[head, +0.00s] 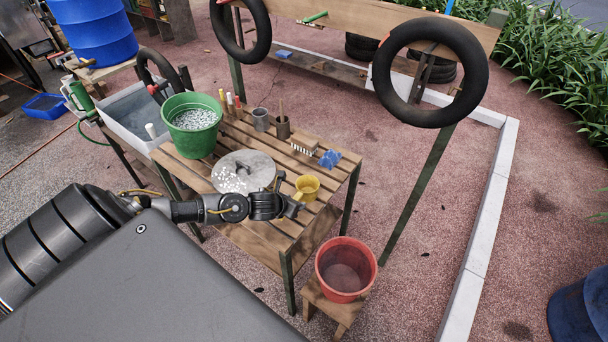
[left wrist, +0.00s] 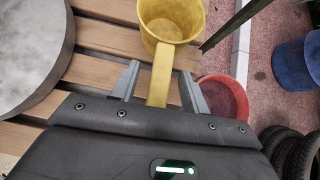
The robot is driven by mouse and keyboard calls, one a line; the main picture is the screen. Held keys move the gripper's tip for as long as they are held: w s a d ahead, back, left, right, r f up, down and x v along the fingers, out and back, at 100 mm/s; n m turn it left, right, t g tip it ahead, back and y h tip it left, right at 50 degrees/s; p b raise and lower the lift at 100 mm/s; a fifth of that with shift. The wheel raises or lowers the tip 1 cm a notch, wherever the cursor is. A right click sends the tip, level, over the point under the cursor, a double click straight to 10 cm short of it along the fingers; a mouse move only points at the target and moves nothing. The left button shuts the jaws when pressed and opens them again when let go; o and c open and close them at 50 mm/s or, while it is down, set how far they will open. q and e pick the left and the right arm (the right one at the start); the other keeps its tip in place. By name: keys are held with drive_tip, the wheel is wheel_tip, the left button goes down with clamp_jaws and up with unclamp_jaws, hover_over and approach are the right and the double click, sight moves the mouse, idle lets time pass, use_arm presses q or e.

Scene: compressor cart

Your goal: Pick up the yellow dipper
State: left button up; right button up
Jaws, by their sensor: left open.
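The yellow dipper (head: 307,186) stands upright on the slatted wooden table (head: 257,239), near its right front corner. In the left wrist view the dipper's cup (left wrist: 171,22) is at the top, with its handle (left wrist: 160,75) pointing toward my gripper. My left gripper (head: 297,196) is open at the dipper. In the left wrist view its two fingers (left wrist: 160,88) stand on either side of the handle, with gaps visible on both sides. My right gripper is not in view.
A round grey disc (head: 243,172) lies left of the dipper. A green bucket (head: 192,124), grey mug (head: 261,120), brush (head: 304,147) and blue item (head: 330,159) are on the table. A red bucket (head: 346,269) stands on a low stool at the front right.

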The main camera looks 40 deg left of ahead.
use_arm(q)
drive_tip(key=shift+w+f, duration=0.25)
drive_tip(key=shift+f, duration=0.05)
clamp_jaws()
drive_tip(key=shift+r, duration=0.1)
